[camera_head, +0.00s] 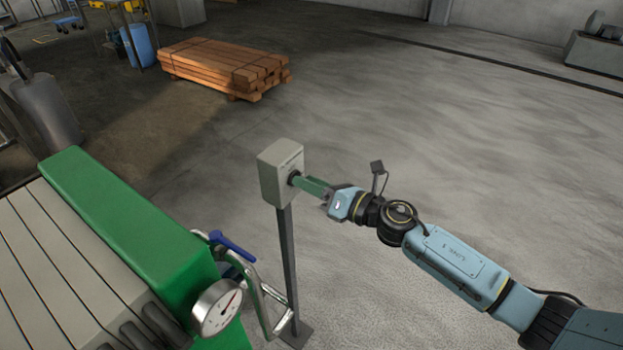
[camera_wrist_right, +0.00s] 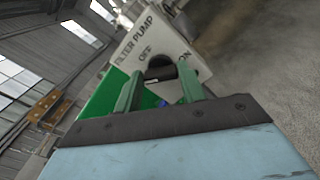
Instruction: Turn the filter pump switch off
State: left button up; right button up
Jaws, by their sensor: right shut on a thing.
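The filter pump switch box (camera_head: 272,178) is a grey box on a dark post in the middle of the head view. In the right wrist view its face (camera_wrist_right: 140,38) reads FILTER PUMP, with OFF at the upper left of the knob and ON to the right. My right gripper (camera_head: 303,183) reaches the box's face from the right. In the wrist view its green fingers (camera_wrist_right: 158,78) are shut on the black switch knob (camera_wrist_right: 160,72). The fingers partly hide the knob, so I cannot tell which mark it points to. My left gripper is not in view.
A green filter press (camera_head: 130,225) with grey plates stands at the lower left. A pressure gauge (camera_head: 217,307), a blue valve handle (camera_head: 231,246) and pipes sit close to the post. A timber stack (camera_head: 220,66) lies behind. The floor to the right is open.

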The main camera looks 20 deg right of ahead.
jog(key=m+p, duration=0.5)
jog(key=m, duration=0.6)
jog(key=shift+d+f, duration=0.1)
jog(key=shift+f, duration=0.05)
dwell(0.3)
jog(key=o, duration=1)
jog(key=b+v, duration=0.1)
jog(key=v, duration=1.2)
jog(key=shift+s+d, duration=0.1)
jog(key=shift+d, duration=0.05)
jog(key=shift+f, duration=0.1)
